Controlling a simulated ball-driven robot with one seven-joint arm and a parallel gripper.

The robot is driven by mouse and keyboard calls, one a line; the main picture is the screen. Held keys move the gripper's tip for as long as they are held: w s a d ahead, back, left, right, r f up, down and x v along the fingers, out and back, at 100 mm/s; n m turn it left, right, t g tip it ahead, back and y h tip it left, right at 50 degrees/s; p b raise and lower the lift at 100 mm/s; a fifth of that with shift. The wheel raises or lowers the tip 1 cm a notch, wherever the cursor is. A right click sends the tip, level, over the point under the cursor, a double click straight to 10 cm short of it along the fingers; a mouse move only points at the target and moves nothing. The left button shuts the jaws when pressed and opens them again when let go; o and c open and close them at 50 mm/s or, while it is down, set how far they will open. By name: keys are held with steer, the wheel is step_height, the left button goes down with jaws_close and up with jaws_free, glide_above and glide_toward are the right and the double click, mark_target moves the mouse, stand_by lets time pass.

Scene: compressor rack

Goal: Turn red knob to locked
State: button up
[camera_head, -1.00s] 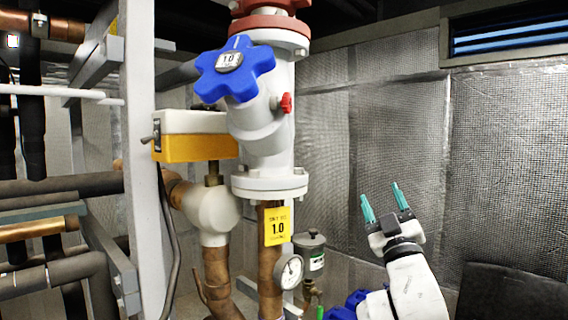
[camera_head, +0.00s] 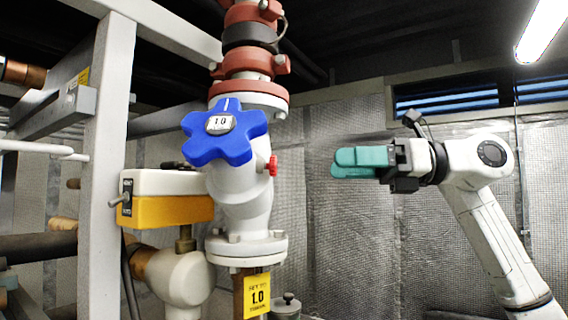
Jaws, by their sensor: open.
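A small red knob (camera_head: 273,165) sticks out of the right side of the white valve body (camera_head: 240,200). A large blue star-shaped handwheel (camera_head: 224,131) with a "1.0" plate sits on the valve's front, left of the red knob. My gripper (camera_head: 335,162), with teal fingers, is to the right of the red knob at about the same height in the picture. It points left toward the valve and is open and empty. A visible gap separates the fingertips from the knob. The knob's markings are too small to read.
A yellow and white box (camera_head: 168,198) with a small lever stands left of the valve. A grey upright post (camera_head: 106,150) is further left. Red flanged pipework (camera_head: 250,66) rises above. The space around my gripper is clear before the wall.

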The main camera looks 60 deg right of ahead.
mark_target(273, 166)
steer(key=p+x, duration=0.3)
steer(key=x, duration=0.7)
steer(key=shift+s, duration=0.1)
steer(key=shift+c, duration=0.2)
steer(key=c, duration=1)
